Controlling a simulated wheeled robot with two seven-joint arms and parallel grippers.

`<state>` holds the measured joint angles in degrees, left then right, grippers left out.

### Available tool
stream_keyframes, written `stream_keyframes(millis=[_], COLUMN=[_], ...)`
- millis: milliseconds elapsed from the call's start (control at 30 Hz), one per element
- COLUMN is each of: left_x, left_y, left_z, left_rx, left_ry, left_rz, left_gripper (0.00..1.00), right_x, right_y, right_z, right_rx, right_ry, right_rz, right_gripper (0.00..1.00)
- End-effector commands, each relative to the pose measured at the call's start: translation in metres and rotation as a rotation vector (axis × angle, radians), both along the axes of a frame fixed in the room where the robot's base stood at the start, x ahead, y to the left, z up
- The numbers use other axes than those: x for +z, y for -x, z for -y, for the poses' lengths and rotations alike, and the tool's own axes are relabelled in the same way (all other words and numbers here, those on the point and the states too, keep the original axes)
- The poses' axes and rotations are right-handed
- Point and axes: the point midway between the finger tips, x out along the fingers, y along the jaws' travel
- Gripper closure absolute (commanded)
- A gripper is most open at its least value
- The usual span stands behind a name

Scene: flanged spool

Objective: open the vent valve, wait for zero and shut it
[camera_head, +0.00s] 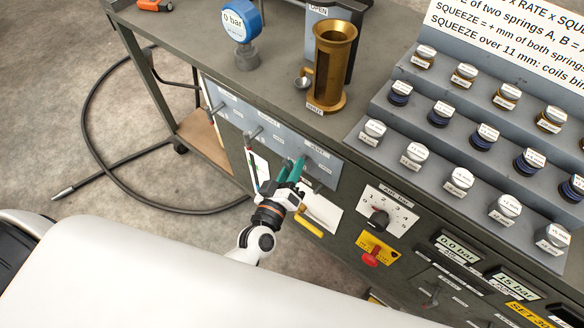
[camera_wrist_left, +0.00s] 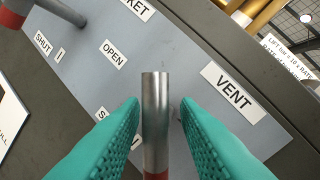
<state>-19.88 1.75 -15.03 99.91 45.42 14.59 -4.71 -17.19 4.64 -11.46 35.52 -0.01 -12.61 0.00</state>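The vent valve's handle (camera_wrist_left: 155,110) is a bare metal rod with a red band low down, beside a "VENT" label (camera_wrist_left: 234,91) in the left wrist view. My left gripper (camera_wrist_left: 158,108) has its two teal fingers on either side of this rod, with a gap visible at each side. In the head view my left gripper (camera_head: 294,166) is at the right end of the blue-grey valve panel (camera_head: 228,106) and hides part of the vent valve there. I cannot tell whether the valve is open or shut. A blue round gauge (camera_head: 236,22) is marked "0 bar". My right gripper is out of view.
A brass flanged cylinder (camera_head: 333,65) stands on the bench top behind the panel. Stepped grey racks of labelled springs (camera_head: 462,140) are at right. Below are a dial (camera_head: 378,217), a red button (camera_head: 370,258) and a "0.0 bar" display (camera_head: 457,247). A hose (camera_head: 85,120) lies on the floor.

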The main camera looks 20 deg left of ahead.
Motion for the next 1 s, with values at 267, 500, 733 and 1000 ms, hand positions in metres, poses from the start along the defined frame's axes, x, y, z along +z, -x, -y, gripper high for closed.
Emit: stream_keyframes(millis=[267, 500, 733, 1000], left_x=[0.001, 0.006, 0.001, 0.0], left_y=[0.0, 0.0, 0.0, 0.0], left_z=[0.0, -0.001, -0.001, -0.001], left_rx=[0.0, 0.0, 0.0, 0.0], left_ry=[0.005, 0.183, 0.292, 0.291], left_rz=[-0.002, -0.068, -0.106, -0.105], left_gripper=[1.0, 1.0, 1.0, 0.75], right_x=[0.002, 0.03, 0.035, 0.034], right_y=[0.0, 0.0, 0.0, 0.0], right_z=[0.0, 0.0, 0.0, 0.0], right_rx=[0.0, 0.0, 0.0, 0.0], right_ry=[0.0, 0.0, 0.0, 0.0], right_rz=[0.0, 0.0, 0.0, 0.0], right_gripper=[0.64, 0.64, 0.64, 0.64])
